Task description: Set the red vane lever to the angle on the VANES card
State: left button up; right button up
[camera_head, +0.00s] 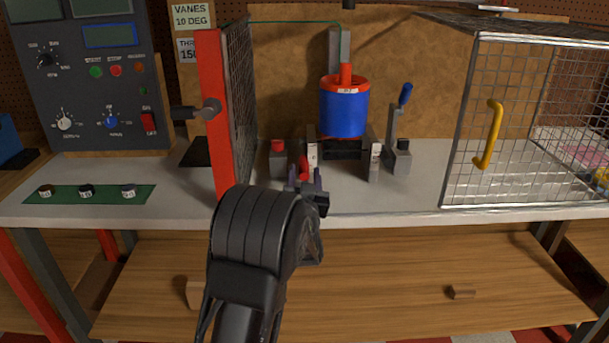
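The VANES card (192,16) on the back wall reads 10 DEG. The red vane lever (303,166) is small and low, at the left front of the blue ducted rotor (343,113), beside a white scale plate (312,156). My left gripper (306,180) is just in front of the lever, its two purple-tipped fingers apart. The lever's red part shows above and between the fingertips; I cannot tell whether they touch it. The lever's lower end and its angle reading are hidden or too small to read. My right gripper is out of view.
An upright red-framed mesh panel (212,130) stands close left of my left arm. A mesh cage with a yellow handle (488,135) is at right. A blue-handled lever (404,97) stands right of the rotor. A control panel (95,80) is at left, behind a green strip (65,196).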

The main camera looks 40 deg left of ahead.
pick_arm(q)
jog(key=v, duration=0.7)
jog(key=shift+s+d, duration=0.25)
jog(key=shift+s, duration=0.05)
dwell(0.5)
